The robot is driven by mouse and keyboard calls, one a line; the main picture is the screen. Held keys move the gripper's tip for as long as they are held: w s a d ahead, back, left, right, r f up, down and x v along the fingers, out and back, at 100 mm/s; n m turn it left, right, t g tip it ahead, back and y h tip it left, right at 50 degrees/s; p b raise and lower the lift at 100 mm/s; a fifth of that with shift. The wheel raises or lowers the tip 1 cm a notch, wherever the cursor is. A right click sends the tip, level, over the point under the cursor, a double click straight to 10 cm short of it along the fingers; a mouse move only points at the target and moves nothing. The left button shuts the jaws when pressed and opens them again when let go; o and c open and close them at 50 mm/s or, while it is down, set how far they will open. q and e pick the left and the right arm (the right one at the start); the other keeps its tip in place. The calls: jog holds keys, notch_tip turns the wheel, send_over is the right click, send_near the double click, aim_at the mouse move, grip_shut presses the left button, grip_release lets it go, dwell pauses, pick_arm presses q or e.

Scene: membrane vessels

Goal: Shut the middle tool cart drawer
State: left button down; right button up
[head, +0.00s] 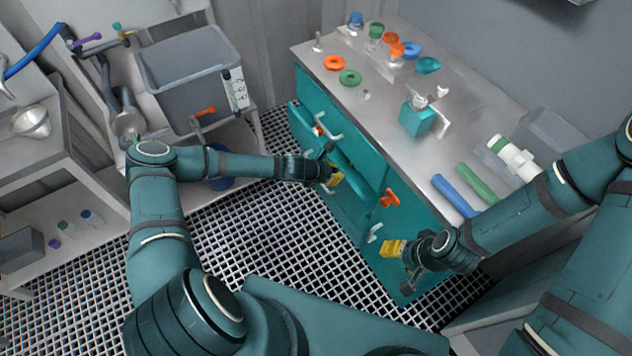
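The teal tool cart (345,215) with a steel top stands at centre right. One of its drawers (362,178) appears pulled out, with its inside partly visible. White handles and orange latches show on the cart's front. My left gripper (331,166) is at the front of this drawer, its fingers spread and nothing seen between them. It hides part of the drawer front, and I cannot tell whether it touches. My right gripper (402,264) is low by the cart's right front, near a white handle (374,233), with its fingers apart and empty.
The cart top carries orange and green rings, capped vessels, a teal block (417,118) and blue and green tubes (455,196). A grey bin (190,70) and shelves stand on the left. The grated floor (260,235) between them is clear.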

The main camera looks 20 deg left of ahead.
pick_arm(q)
jog(key=shift+w+d, duration=1.4)
jog(key=shift+w, duration=0.3)
pick_arm(e)
jog(key=shift+f, duration=0.25)
